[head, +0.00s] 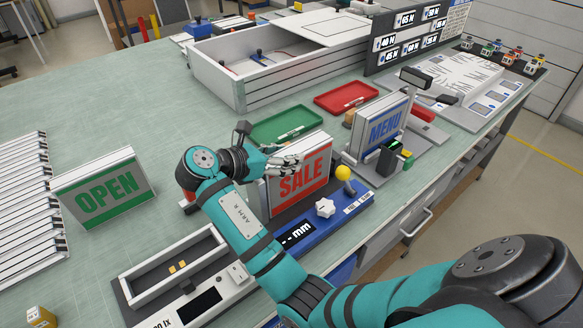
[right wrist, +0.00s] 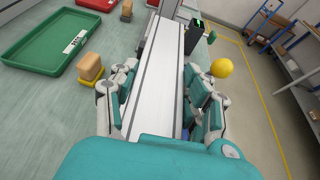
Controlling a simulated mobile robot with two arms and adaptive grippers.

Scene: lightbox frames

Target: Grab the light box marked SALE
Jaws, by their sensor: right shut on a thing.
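The light box marked SALE (head: 301,182), with red letters on a grey-white face, stands upright on a blue-and-grey fixture in the middle of the head view. My right gripper (head: 284,162) is at its upper left edge, shut on it. In the right wrist view the white edge of the SALE box (right wrist: 156,85) runs between the two fingers of my right gripper (right wrist: 162,98). My forearm and hand hide part of the box's left side. The left gripper is not in view.
The OPEN box (head: 104,188) stands to the left and the MENU box (head: 382,128) to the right. A yellow ball knob (head: 343,173) and white star knob (head: 325,208) are close by. Green (head: 285,126) and red trays (head: 346,97) lie behind.

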